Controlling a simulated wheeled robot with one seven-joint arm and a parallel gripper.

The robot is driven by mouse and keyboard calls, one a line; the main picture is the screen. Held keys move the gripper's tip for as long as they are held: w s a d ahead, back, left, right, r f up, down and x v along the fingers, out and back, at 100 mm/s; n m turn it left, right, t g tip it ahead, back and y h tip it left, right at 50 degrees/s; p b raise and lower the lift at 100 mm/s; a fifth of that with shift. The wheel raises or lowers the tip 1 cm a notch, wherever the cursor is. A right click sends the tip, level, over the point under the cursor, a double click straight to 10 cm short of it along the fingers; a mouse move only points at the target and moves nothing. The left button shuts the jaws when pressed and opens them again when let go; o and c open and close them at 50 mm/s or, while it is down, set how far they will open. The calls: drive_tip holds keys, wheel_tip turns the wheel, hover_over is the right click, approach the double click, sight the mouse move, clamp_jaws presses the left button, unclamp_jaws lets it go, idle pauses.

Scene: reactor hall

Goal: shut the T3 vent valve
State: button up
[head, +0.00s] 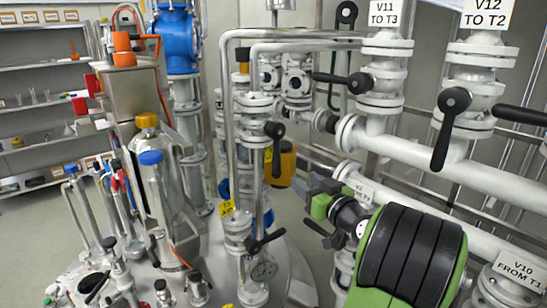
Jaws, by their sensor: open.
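No label that I can read says T3 vent. A small yellow tag (228,208), its text too small to be sure of, sits on a pipe above the vessel lid. Near it is a valve with a black lever (262,243), and higher on the neighbouring pipe is one whose black handle (275,148) hangs down. The V11 TO T3 sign (384,14) stands over a white valve with a roughly level black handle (343,80). My gripper (319,204) appears as green and dark parts right of the yellow-tagged pipes, apart from them. My arm partly hides that area.
White horizontal pipes (445,172) cross the right side, with the V12 TO T2 sign (487,14) and V10 FROM T1 sign (518,270). Metal bottles (158,195) and fittings crowd the lid (285,270). Shelves (40,68) stand at the far left; floor shows before them.

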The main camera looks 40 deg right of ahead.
sight(278, 160)
drive_tip(key=x, duration=0.5)
drive_tip(key=p+x, duration=0.1)
drive_tip(key=x, duration=0.4)
drive_tip(key=p+x, duration=0.1)
drive_tip(key=x, duration=0.4)
drive_tip(key=shift+w+a, duration=0.15)
drive_tip(key=shift+a, duration=0.05)
clamp_jaws()
